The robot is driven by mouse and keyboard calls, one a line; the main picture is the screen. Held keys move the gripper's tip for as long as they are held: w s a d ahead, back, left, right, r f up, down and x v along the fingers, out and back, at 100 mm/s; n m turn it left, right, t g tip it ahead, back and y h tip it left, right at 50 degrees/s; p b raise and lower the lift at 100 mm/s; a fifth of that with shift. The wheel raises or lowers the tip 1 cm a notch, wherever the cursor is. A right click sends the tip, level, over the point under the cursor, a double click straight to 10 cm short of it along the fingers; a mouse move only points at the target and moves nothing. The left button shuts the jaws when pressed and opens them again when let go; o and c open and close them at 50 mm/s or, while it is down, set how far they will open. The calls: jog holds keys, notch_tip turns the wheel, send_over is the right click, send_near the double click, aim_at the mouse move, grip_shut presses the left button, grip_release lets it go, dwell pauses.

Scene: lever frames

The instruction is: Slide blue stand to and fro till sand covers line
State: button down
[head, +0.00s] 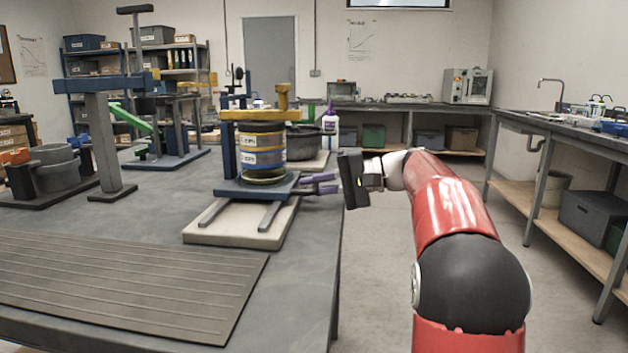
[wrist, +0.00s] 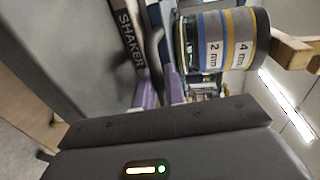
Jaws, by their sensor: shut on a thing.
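The blue stand (head: 226,160) holds a stack of sieves (head: 262,146) with a clear jar (head: 265,175) at the bottom, under a yellow top bar. It stands upright on two dark rails (head: 270,214) on a pale base plate. The sieves (wrist: 225,40) there read "2 mm" and "4 mm". I cannot make out the sand level or the line.
A ribbed dark mat (head: 120,282) lies at the front of the table (head: 150,215). Another frame with a green lever (head: 130,117) and grey pots (head: 55,168) stand to the left. A dark pan (head: 303,143) and a purple-white bottle (head: 330,125) are behind the stand.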

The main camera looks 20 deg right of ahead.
jog(key=shift+w+d+r, duration=0.1)
jog(key=shift+w, duration=0.05)
jog(key=c, duration=1.6)
grip_release()
jog(key=shift+w, duration=0.15)
jog(key=v, duration=0.7)
jog(key=shift+s+d, duration=0.2)
jog(key=shift+d, duration=0.2)
